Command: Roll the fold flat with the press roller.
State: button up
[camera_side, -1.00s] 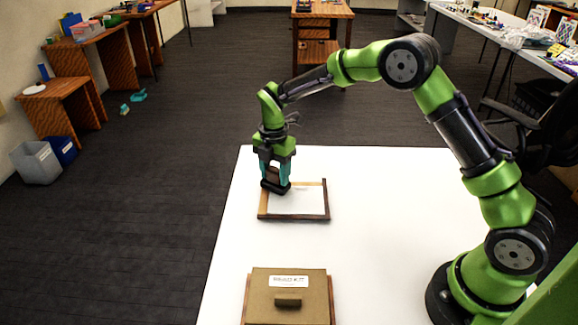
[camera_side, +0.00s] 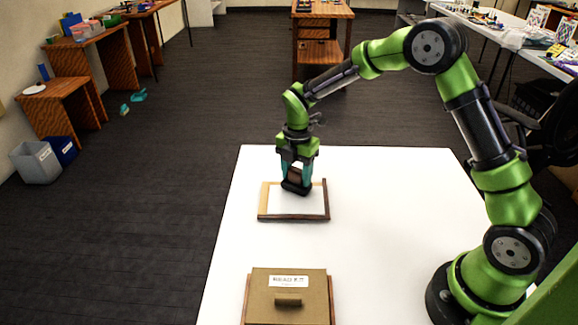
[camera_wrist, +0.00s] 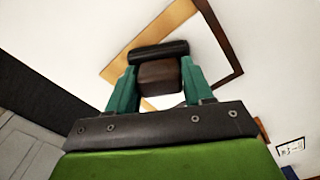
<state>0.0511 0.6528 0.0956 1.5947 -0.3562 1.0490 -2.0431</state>
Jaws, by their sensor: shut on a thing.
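My gripper (camera_side: 297,174) is shut on the brown block handle of the press roller (camera_wrist: 158,54), a black cylinder on a dark block. In the side view the roller (camera_side: 296,187) is over the upper middle of a wooden frame (camera_side: 264,203) with a white area inside. The frame's left rail is light tan; its right and near rails are darker. In the wrist view the block sits between my teal fingers, and the frame (camera_wrist: 222,40) runs behind it. I cannot tell whether the roller touches the surface. I cannot make out a fold.
A brown box (camera_side: 257,308) with a white label and a small handle stands at the front of the white table (camera_side: 400,230). The table between the frame and my arm's base is clear. The table's left edge is close to the frame.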

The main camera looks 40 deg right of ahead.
jog(key=shift+s, duration=0.1)
jog(key=shift+s+d, duration=1.9)
jog(key=shift+d, duration=0.05)
jog(key=shift+r, duration=0.1)
notch_tip(320, 180, up, 7)
dwell(0.4)
